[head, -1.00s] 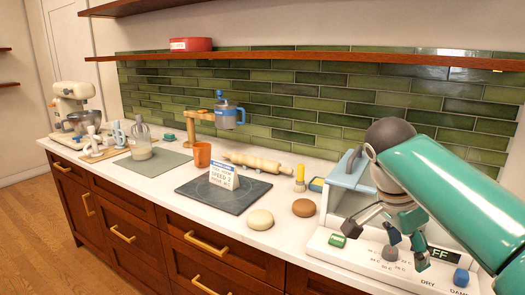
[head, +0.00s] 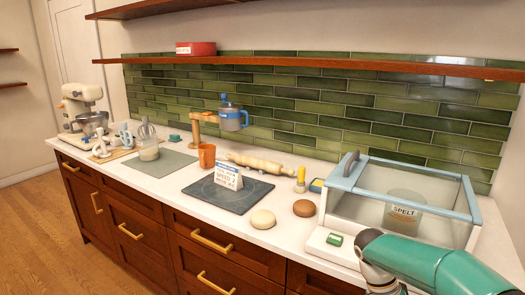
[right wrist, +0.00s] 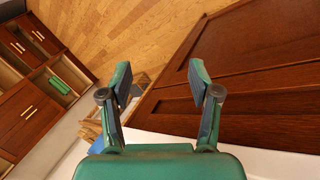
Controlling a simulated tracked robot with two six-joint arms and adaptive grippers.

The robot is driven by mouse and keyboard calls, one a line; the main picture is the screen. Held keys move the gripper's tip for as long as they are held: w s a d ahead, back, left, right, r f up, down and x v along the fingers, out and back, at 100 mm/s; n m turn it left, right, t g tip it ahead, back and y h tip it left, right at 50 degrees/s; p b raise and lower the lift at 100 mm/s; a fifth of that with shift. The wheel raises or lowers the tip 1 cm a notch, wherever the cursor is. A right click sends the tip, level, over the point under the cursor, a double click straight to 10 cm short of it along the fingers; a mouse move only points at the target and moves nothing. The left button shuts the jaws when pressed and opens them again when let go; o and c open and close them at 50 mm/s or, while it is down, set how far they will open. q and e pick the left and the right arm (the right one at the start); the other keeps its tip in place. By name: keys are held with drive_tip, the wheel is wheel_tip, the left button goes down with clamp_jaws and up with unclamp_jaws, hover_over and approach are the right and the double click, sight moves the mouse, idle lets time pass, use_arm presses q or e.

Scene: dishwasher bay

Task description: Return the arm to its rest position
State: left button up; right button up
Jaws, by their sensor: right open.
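My right arm (head: 435,264) comes in from the lower right of the head view, low in front of the counter's right end. Its gripper is below the picture's edge there. In the right wrist view my right gripper (right wrist: 160,80) is open, with two green and black fingers spread apart and nothing between them. Below the fingers are wooden floor and dark red-brown cabinet fronts. My left gripper is in neither view.
A clear-sided box with a pale blue frame (head: 345,187) stands close behind my right arm, with a jar labelled SPELT (head: 404,214) inside. Two dough balls, a dark mat (head: 205,190) and a rolling pin (head: 262,164) lie farther left.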

drive_tip(key=s+a+f+n+y+p, duration=0.1)
drive_tip(key=s+a+f+n+y, duration=0.3)
drive_tip(key=s+a+f, duration=0.55)
drive_tip(key=s+a+f+n+y+p, duration=0.3)
drive_tip(key=s+a+f, duration=0.4)
drive_tip(key=s+f, duration=0.55)
drive_tip(key=w+n+t, duration=0.1)
drive_tip(key=w+f+n+t+b, duration=0.1)
drive_tip(key=w+n+t, duration=0.2)
drive_tip(key=w+t, duration=0.1)
drive_tip(key=shift+w+a+f+y+b, duration=0.1)
drive_tip(key=shift+w+f+y+b, duration=0.1)
drive_tip(key=shift+f+y+b, duration=0.15)
drive_tip(key=shift+f, duration=0.1)
